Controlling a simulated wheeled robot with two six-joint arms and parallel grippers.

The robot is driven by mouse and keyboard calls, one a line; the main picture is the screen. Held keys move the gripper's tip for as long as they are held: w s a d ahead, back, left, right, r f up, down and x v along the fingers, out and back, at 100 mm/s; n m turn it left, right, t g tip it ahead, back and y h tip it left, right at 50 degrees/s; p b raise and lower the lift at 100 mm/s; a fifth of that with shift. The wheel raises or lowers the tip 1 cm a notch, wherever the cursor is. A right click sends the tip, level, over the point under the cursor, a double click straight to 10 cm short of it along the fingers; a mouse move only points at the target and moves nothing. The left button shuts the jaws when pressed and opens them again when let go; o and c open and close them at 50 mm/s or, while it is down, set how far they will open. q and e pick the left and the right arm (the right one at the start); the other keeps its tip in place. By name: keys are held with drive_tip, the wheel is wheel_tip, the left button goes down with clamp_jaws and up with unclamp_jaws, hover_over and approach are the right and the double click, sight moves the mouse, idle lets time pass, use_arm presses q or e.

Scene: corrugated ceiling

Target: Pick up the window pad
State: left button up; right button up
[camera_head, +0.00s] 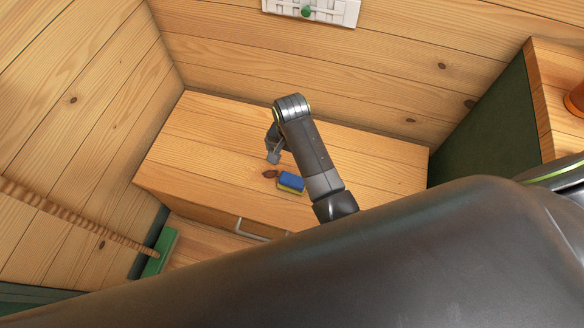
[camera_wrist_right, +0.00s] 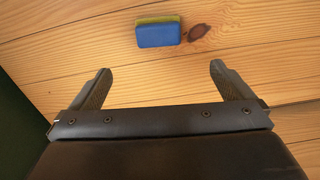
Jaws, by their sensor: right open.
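The window pad (camera_head: 291,182) is a small blue block with a yellow layer, lying on the wooden cabinet top. In the right wrist view the pad (camera_wrist_right: 158,33) lies beyond my fingertips, roughly centred between them, with its blue side facing the camera and a yellow edge at the top. My right gripper (camera_head: 273,157) is above the cabinet top, close to the pad and apart from it. In the wrist view its two fingers (camera_wrist_right: 160,72) are spread wide with nothing between them. My left gripper does not show.
The wooden cabinet (camera_head: 385,165) stands against plank walls and has a metal drawer handle (camera_head: 250,231). Most of its top is clear. A green-headed broom (camera_head: 160,252) leans at the left. A dark green side panel (camera_head: 487,125) stands at the right. A white panel (camera_head: 325,10) hangs on the wall.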

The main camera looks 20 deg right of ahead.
sight(292, 179)
wheel_tip(292, 179, down, 12)
drive_tip(key=b, duration=0.3)
drive_tip(key=shift+s+r, duration=0.15)
drive_tip(key=shift+r, duration=0.05)
wheel_tip(292, 179, down, 4)
drive_tip(key=shift+d+f+b, duration=0.15)
drive_tip(key=shift+b, duration=0.75)
drive_tip(key=shift+f, duration=0.5)
drive_tip(key=shift+c, duration=0.6)
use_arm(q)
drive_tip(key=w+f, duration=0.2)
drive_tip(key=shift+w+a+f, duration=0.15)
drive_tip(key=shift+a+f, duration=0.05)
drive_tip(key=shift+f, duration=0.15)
use_arm(e)
drive_tip(key=c, duration=0.8)
drive_tip(key=shift+r, duration=0.15)
drive_tip(key=shift+r, duration=0.35)
wheel_tip(292, 179, up, 9)
drive_tip(key=p, duration=0.3)
drive_tip(key=shift+r, duration=0.1)
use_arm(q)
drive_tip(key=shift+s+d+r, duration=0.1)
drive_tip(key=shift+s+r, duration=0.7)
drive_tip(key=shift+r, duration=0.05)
